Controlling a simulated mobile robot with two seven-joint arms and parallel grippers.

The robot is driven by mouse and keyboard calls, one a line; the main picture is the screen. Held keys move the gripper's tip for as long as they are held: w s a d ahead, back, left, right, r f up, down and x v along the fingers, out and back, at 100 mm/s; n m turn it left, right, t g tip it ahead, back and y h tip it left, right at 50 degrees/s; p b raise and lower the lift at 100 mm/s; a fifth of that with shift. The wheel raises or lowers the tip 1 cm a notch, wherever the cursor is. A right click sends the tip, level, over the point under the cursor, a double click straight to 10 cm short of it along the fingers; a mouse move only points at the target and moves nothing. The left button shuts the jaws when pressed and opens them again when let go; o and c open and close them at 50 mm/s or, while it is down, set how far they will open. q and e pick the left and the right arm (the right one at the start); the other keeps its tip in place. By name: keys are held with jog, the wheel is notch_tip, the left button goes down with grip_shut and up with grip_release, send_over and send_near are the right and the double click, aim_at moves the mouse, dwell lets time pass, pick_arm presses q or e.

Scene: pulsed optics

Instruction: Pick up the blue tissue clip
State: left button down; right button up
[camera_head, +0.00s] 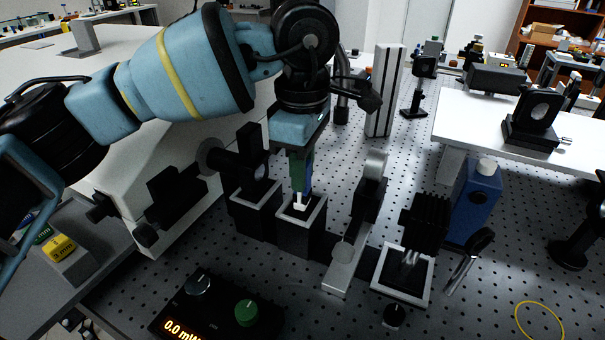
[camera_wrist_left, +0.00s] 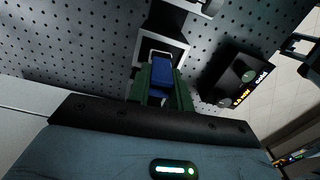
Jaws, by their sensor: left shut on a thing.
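The blue tissue clip (camera_wrist_left: 161,72) is between the green fingers of my left gripper (camera_wrist_left: 162,86) in the left wrist view. In the head view my left gripper (camera_head: 300,185) points down from above and is shut on the clip, of which a narrow blue strip (camera_head: 308,180) shows beside the green finger. A small white piece (camera_head: 300,203) shows just below the fingertips. Beneath is a black box with a silver square rim (camera_head: 285,217). I cannot tell whether the clip's lower end touches the box. My right gripper is not in view.
A black holder (camera_head: 247,180) stands close left of the gripper, and a silver-based mount (camera_head: 343,255) close right. A second silver-rimmed box (camera_head: 402,290) and a blue bottle (camera_head: 472,205) stand farther right. A power meter (camera_head: 215,308) lies in front.

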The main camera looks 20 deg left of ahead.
pick_arm(q)
jog(key=shift+r, duration=0.45)
notch_tip(320, 180, up, 2)
jog(key=shift+r, duration=0.15)
jog(key=s+a+b, duration=0.1)
jog(key=s+a, duration=0.3)
jog(key=s, duration=0.3)
jog(key=s+a+r, duration=0.1)
jog(key=s+a, duration=0.2)
jog(key=s, duration=0.4)
jog(key=shift+a+b, duration=0.35)
jog(key=shift+a, duration=0.05)
jog(key=shift+r, duration=0.1)
